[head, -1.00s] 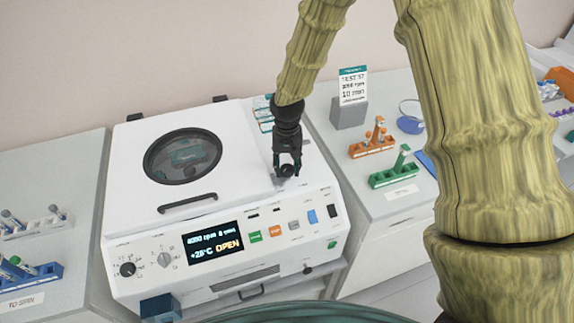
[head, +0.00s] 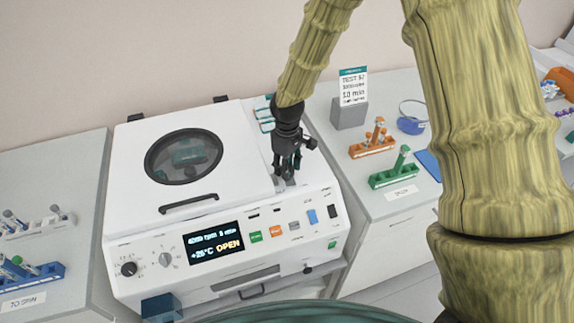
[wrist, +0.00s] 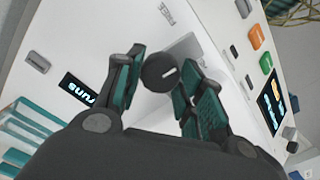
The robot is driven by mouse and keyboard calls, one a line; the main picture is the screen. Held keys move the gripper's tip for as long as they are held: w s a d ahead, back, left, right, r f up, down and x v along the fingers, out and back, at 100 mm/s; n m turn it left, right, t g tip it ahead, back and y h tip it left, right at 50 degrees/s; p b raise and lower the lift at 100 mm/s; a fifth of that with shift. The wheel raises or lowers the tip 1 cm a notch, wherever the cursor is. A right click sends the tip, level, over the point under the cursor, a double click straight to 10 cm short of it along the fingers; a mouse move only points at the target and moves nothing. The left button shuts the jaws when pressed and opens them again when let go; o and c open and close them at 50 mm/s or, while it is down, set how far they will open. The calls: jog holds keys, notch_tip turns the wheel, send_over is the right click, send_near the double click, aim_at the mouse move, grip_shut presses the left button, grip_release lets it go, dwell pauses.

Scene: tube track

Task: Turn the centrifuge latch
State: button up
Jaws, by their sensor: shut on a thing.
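The white centrifuge (head: 150,215) stands on the bench in the head view. The latch knob (wrist: 160,73), dark and round with a white mark line, shows between my fingers in the wrist view. In the head view my fingers hide it. My gripper (head: 286,172) points down at the right side of the centrifuge top. It is shut on the latch knob, with one teal-padded finger on each side of it.
An orange rack (head: 372,148) and a green rack (head: 394,177) with tubes stand on the right bench, near a sign in a grey holder (head: 349,114). A blue rack (head: 35,277) sits on the left bench. Green and orange buttons line the centrifuge front.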

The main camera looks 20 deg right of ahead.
jog(key=shift+n, duration=0.6)
jog(key=o, duration=1)
notch_tip(320, 180, up, 12)
jog(key=shift+r, duration=0.1)
dwell(0.6)
